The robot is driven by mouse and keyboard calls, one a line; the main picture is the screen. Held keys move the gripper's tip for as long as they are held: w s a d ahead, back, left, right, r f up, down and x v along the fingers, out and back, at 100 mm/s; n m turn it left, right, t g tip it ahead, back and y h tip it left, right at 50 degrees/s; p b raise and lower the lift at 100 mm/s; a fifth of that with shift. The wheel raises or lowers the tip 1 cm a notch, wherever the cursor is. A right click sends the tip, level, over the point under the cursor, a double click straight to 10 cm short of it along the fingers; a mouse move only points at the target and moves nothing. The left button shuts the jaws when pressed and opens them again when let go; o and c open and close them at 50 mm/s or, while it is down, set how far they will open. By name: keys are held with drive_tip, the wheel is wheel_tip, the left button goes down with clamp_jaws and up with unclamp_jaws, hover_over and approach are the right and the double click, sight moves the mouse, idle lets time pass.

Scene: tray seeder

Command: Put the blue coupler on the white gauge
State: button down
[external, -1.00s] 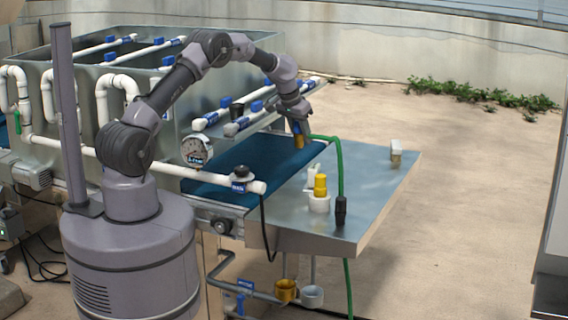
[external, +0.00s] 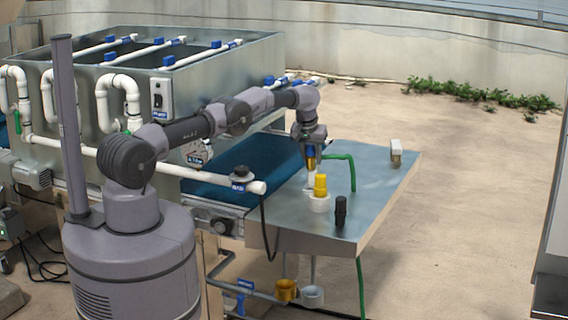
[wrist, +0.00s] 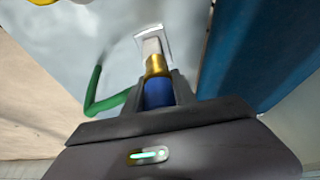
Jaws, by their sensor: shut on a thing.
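My gripper (external: 310,146) is shut on the blue coupler (external: 310,152), low over the metal table. In the wrist view the coupler (wrist: 158,92) is a blue cylinder with a brass end, between the fingers (wrist: 157,84).
A green hose (external: 352,172) loops beside my gripper. A yellow piece in a white ring (external: 319,203) and a black fitting (external: 340,211) stand in front. The blue belt (external: 222,183) lies left.

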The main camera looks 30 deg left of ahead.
drive_tip(key=c, duration=1)
unclamp_jaws()
